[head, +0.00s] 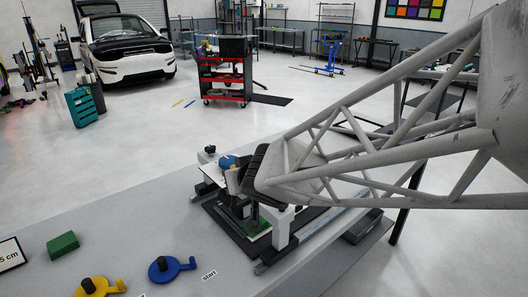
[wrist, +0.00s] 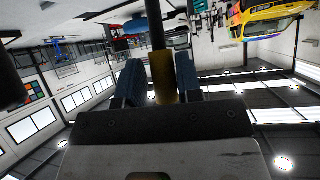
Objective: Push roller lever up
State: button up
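The roller machine (head: 284,226) stands on the grey table, with pale end posts, a dark base and a green board inside. My gripper (head: 236,172) reaches in from the right and is at the machine's upper part, next to a blue part (head: 228,161). In the wrist view, the two dark blue fingers of my gripper (wrist: 160,85) stand close on both sides of a yellow-brown cylinder (wrist: 162,76) on a black rod (wrist: 154,25), which looks like the roller lever. In the head view, my gripper and arm hide the lever.
On the table to the left lie a green block (head: 63,245), a yellow handled tool (head: 97,288) and a blue handled tool (head: 171,269). The table's left part is otherwise mostly clear. A red tool cart (head: 222,77) and a car (head: 127,48) stand far behind.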

jog(key=shift+o, duration=1.4)
jog(key=shift+s+d+r, duration=0.1)
jog(key=v, duration=0.7)
jog(key=shift+s, duration=0.2)
jog(key=shift+d+r, duration=0.1)
jog(key=shift+d, duration=0.1)
